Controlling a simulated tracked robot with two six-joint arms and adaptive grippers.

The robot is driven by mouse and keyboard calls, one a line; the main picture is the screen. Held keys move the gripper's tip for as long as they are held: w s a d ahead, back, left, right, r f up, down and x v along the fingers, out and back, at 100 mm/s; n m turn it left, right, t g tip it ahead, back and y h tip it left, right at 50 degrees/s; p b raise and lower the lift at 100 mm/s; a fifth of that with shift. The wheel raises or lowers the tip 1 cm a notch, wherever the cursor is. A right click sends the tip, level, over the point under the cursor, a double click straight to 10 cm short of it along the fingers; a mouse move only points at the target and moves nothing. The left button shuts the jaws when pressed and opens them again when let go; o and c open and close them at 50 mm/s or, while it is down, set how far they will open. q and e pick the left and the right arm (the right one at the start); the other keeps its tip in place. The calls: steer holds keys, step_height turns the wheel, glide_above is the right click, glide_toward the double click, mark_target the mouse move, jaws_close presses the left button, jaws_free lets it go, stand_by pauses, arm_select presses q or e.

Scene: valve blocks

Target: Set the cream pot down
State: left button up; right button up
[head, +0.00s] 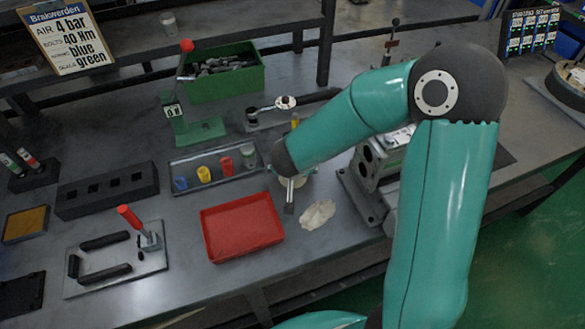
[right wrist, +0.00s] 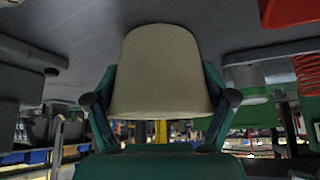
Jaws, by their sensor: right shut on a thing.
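The cream pot (right wrist: 160,70) fills the middle of the right wrist view, between the two dark fingers of my right gripper (right wrist: 161,98). The fingers press on it from both sides. In the head view my right gripper (head: 290,194) is over the bench, just right of the red tray and behind the pale rag. There my arm hides most of the pot, with only a small pale part showing beside the fingers. I cannot tell whether the pot's base touches the bench. My left gripper is not in view.
The red tray (head: 242,228) and crumpled rag (head: 318,214) lie in front. A rack with coloured cups (head: 204,174) is to the left, and a metal valve block (head: 362,183) to the right. A green crate (head: 225,82) and green press (head: 200,131) stand behind.

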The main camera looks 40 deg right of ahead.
steer(key=shift+f+b, duration=0.15)
steer(key=shift+b, duration=0.15)
steer(key=o, duration=1)
